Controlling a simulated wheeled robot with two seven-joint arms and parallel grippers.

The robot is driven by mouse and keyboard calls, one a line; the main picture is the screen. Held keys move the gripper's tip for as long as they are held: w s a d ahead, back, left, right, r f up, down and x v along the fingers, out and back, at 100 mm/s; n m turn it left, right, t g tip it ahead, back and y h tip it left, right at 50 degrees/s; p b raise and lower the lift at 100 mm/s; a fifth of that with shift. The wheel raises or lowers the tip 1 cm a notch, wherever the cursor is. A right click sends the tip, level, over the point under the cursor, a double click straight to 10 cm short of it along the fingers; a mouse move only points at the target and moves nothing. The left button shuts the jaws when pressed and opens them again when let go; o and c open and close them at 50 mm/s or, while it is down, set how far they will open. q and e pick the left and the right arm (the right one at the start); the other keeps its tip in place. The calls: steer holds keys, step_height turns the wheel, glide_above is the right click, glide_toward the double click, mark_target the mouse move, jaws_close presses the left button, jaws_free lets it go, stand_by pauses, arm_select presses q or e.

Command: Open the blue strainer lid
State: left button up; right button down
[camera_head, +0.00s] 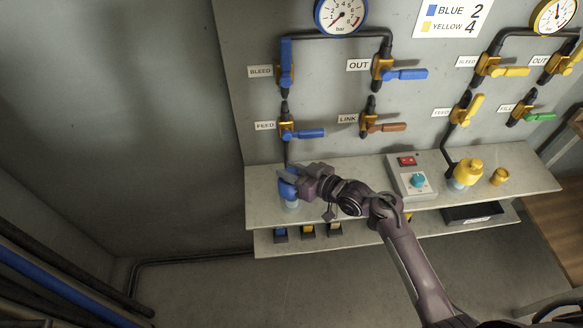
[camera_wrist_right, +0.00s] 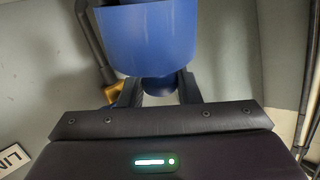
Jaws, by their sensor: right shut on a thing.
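The blue strainer lid (camera_head: 287,188) sits on the blue strainer's pale clear bowl (camera_head: 290,204) at the left end of the shelf. My right gripper (camera_head: 293,178) is at the lid, coming from the right, and partly covers it. In the right wrist view the blue lid (camera_wrist_right: 150,38) fills the top middle, and my right gripper's fingers (camera_wrist_right: 157,90) are on both sides of its narrower lower part, shut on it. I cannot tell whether the lid is seated or loose. My left gripper is not in view.
The yellow strainer (camera_head: 467,172) and a small yellow cap (camera_head: 499,176) stand on the shelf (camera_head: 535,183) at the right. A switch box (camera_head: 412,178) is between. The blue FEED valve handle (camera_head: 308,133) is above my right gripper. Several small blocks sit on the lower shelf.

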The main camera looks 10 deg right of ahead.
steer(key=shift+w+r+m+g+h+p, duration=0.35)
steer(key=shift+w+m+g+p, duration=0.15)
steer(key=shift+w+g+p, duration=0.3)
steer(key=shift+w+f+m+g+p, duration=0.15)
steer(key=shift+w+m+g+p, duration=0.15)
steer(key=shift+w+m+p, duration=0.15)
